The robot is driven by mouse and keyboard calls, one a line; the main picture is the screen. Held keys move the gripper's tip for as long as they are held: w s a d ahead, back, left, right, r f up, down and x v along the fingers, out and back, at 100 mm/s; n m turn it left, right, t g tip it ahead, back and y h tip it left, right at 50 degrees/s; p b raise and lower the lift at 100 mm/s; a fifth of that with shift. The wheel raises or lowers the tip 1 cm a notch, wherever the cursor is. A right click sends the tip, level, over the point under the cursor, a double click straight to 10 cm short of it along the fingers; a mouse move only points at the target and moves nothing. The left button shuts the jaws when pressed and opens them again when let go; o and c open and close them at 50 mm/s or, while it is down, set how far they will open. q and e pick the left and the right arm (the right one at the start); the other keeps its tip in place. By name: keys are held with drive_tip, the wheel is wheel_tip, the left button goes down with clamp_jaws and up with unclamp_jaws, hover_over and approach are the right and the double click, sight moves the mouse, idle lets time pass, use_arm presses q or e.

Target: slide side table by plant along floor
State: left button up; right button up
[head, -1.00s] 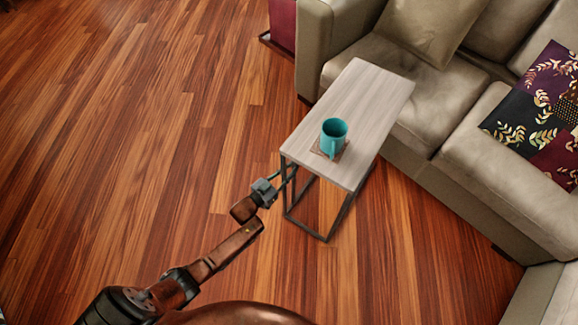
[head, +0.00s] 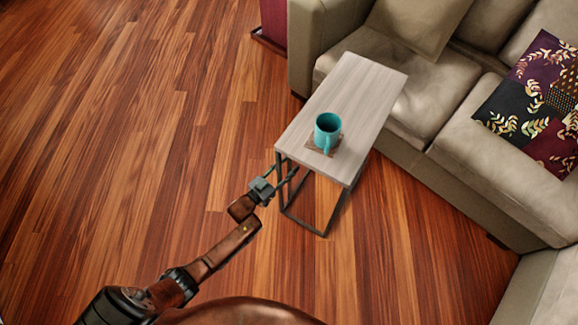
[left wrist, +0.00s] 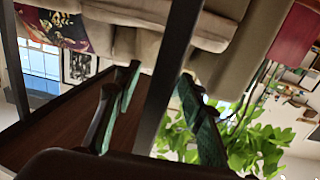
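The side table (head: 362,85) has a pale wood top and a dark metal frame, and stands upright beside the sofa. A teal mug (head: 327,132) stands on a brown coaster (head: 316,147) near the table's front end. My left gripper (head: 285,174) is low at the table's front-left leg, under the top's edge. In the left wrist view, the dark leg (left wrist: 165,80) passes between the two green fingers of my left gripper (left wrist: 160,95). The fingers are apart, with a gap on the left side of the leg. Contact on the right is unclear. My right gripper is out of view.
A beige sofa (head: 470,165) stands right behind the table, with a patterned throw (head: 535,100) on it. A maroon object (head: 272,25) stands beyond the sofa's arm. A leafy plant (left wrist: 255,135) shows in the left wrist view. The wooden floor (head: 130,110) to the left is clear.

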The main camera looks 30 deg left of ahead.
use_arm(q)
drive_tip(key=v, duration=1.1)
drive_tip(key=shift+s, duration=0.4)
